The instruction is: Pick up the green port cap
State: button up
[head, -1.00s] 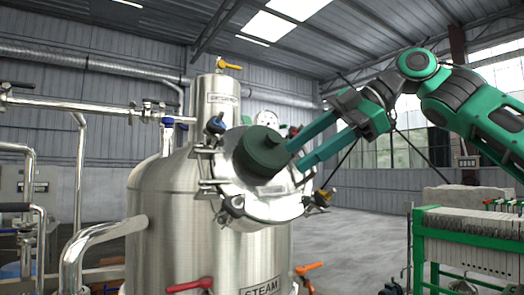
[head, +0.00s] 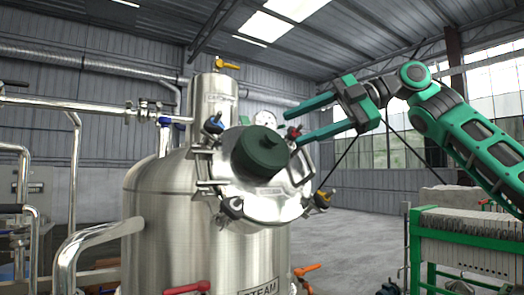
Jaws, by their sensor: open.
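The green port cap (head: 262,152) is a dark green round cap with a small raised knob on its top. It sits on the round, tilted steel hatch (head: 262,205) on the upper front of the steel tank (head: 185,235). My gripper (head: 290,129) is open, to the right of the cap and slightly above it in the picture. Its two green fingers point left, the upper one higher than the cap, the lower one near the cap's right edge. Nothing is between the fingers. I cannot tell whether the lower finger touches the cap.
Clamps with blue, black, red and yellow knobs ring the hatch. A pressure gauge (head: 264,119) stands behind the cap. A vertical steel neck (head: 213,100) with a yellow valve handle (head: 228,65) rises on the left. A green-framed plate rack (head: 465,240) stands at the right.

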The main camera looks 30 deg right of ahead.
aim_at(277, 136)
jog(key=shift+x, duration=2.65)
jog(key=shift+d+f, duration=0.1)
jog(key=shift+c, duration=0.7)
jog(key=c, duration=1)
jog(key=shift+c, duration=0.2)
